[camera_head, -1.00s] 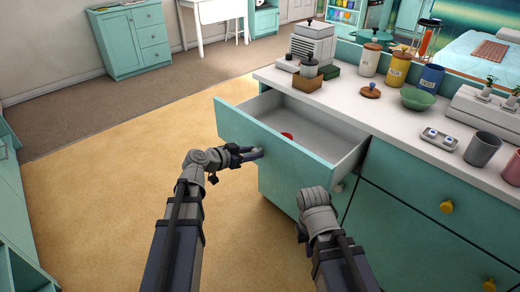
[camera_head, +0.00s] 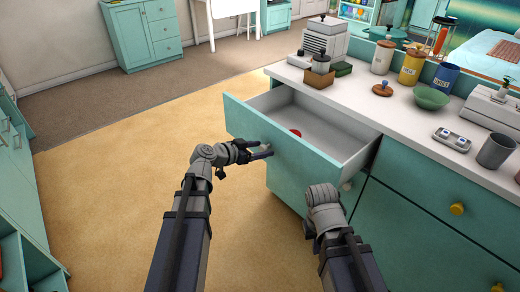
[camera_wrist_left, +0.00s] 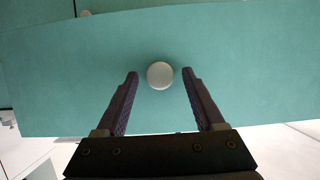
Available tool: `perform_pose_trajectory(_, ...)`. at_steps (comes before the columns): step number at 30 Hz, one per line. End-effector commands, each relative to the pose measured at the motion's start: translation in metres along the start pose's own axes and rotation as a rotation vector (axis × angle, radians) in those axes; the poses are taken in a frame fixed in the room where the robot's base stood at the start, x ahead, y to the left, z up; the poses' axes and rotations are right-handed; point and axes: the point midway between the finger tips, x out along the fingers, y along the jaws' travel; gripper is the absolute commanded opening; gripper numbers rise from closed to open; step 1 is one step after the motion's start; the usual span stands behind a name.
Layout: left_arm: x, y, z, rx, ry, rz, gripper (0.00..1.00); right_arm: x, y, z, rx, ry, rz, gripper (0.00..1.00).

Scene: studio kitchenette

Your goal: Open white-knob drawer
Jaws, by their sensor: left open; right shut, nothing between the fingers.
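The drawer (camera_head: 283,148) is teal and stands pulled out from the cabinet, its pale inside showing. Its round white knob (camera_wrist_left: 160,75) sits on the drawer front in the left wrist view. My left gripper (camera_head: 268,152) is open in front of the drawer front. In the left wrist view its fingers (camera_wrist_left: 158,75) lie on either side of the knob, with a gap showing on both sides. My right arm reaches up beside the drawer's right part; its wrist hides the gripper.
A small red object (camera_head: 296,132) lies in the drawer. The counter (camera_head: 405,133) above holds jars, a green bowl (camera_head: 431,98) and cups. Drawers with yellow knobs (camera_head: 457,209) are to the right. The floor (camera_head: 110,190) to the left is clear.

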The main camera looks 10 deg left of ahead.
Motion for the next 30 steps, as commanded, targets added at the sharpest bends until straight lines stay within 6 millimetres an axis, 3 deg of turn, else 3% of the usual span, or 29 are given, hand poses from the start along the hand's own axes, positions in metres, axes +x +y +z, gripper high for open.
perform_pose_trajectory(4, -0.012, 0.000, -0.001, -0.001, 0.000, -0.002, 0.70, -0.006, 0.000, 0.000, 0.000, 0.000, -0.001, 0.00)
perform_pose_trajectory(15, -0.068, 0.000, -0.002, -0.001, 0.000, -0.002, 0.70, -0.027, 0.002, 0.002, 0.001, 0.000, -0.005, 0.00)
perform_pose_trajectory(30, -0.078, 0.000, 0.000, 0.000, 0.000, 0.000, 0.70, -0.029, 0.002, 0.002, 0.001, 0.000, -0.006, 0.00)
